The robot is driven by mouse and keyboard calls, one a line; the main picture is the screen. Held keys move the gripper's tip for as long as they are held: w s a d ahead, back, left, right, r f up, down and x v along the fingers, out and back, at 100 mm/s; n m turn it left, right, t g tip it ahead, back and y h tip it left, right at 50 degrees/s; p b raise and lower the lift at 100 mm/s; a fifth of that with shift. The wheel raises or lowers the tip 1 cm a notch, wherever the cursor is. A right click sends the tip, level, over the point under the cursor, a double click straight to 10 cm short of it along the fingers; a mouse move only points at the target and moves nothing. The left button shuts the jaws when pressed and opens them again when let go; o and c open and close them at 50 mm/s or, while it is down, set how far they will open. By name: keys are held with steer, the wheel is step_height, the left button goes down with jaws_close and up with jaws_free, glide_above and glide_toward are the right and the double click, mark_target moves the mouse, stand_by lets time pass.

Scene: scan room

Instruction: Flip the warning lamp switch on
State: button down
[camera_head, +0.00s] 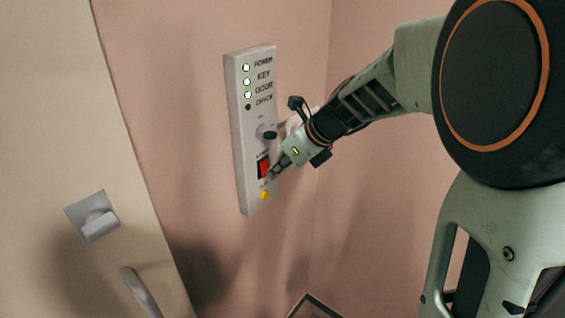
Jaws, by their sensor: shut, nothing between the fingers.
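A light grey control panel (240,150) is mounted on the pink wall. Low on it is a red rocker switch (263,167), partly covered on its right side by my gripper. Below the switch is a small yellow-orange lamp or button (264,195). My gripper (272,176) is shut and empty, with its tips at the lower right edge of the red switch. I cannot tell whether the tips touch it or which way the rocker is tipped. The small label by the switch is too small to read.
Higher on the panel are green lights (247,82) beside the words POWER, KEY and DOOR, an unlit CHECK light (248,107), and a dark key or knob (270,135) just above my gripper. A cream door (60,110) with a latch (94,217) and handle (140,290) is left.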

stand_by(0.3)
steer(key=shift+w+a+f, duration=0.15)
steer(key=shift+a, duration=0.05)
steer(key=shift+r+p, duration=0.95)
steer(key=shift+p, duration=0.2)
